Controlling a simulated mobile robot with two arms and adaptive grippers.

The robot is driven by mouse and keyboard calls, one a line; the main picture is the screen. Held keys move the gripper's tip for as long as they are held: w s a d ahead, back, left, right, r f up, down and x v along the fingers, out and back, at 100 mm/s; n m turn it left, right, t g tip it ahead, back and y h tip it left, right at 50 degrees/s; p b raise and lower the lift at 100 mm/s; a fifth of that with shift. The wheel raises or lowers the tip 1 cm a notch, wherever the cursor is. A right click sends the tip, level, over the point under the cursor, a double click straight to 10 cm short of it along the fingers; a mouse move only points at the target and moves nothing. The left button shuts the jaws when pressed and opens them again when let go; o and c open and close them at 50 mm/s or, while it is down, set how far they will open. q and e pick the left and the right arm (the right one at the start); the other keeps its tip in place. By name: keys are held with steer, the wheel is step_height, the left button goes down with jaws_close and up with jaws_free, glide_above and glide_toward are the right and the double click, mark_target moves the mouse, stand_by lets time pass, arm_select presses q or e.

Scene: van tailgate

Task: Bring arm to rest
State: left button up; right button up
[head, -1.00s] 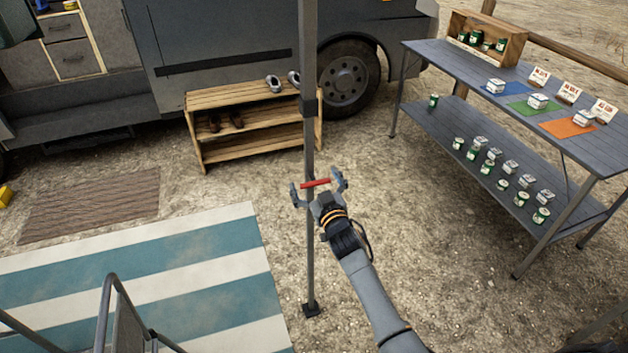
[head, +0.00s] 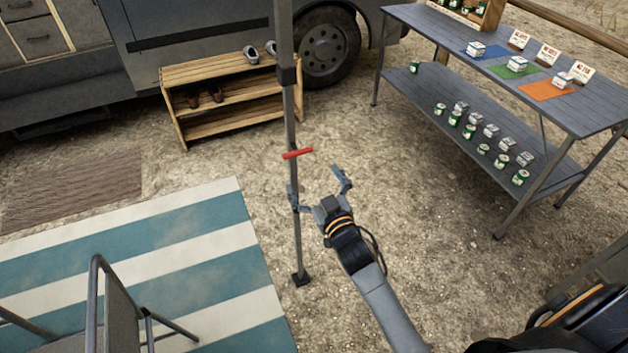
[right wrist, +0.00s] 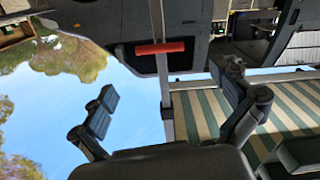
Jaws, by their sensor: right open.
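My right gripper (head: 319,187) is open and empty in the middle of the head view, just short of the grey pole (head: 298,225). A red handle (head: 298,153) crosses the pole a little above and beyond the fingertips, clear of them. In the right wrist view my open fingers (right wrist: 165,105) stand apart on either side, and the red handle (right wrist: 160,47) and pole show between and beyond them. My left gripper is in neither view.
A two-tier grey table (head: 455,55) with tins and small boxes stands at the right. A wooden shoe rack (head: 215,78) stands by the van. Gravel right of the pole is open.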

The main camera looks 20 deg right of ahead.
steer(key=shift+s, duration=0.3)
steer(key=s+f+g, duration=0.3)
steer(key=s+f, duration=0.2)
steer(key=f, duration=0.5)
steer(key=s+f+g, duration=0.2)
steer(key=s+f, duration=0.2)
steer(key=f, duration=0.7)
steer(key=s+f+g, duration=0.3)
steer(key=s+f, duration=0.2)
steer(key=f, duration=0.5)
steer(key=s+d+f+g, duration=0.1)
steer(key=s+f+g, duration=0.2)
steer(key=s+f, duration=0.3)
steer(key=s+d+f+g+p, duration=0.1)
steer(key=s+f+g, duration=0.2)
steer(key=s, duration=1.4)
steer(key=s+d+f+g, duration=0.1)
steer(key=s+f+g, duration=0.2)
steer(key=s+f, duration=0.6)
steer(key=s, duration=0.3)
steer(key=shift+s+d+f+h, duration=0.2)
steer(key=shift+f+h, duration=0.1)
steer(key=shift+f, duration=0.1)
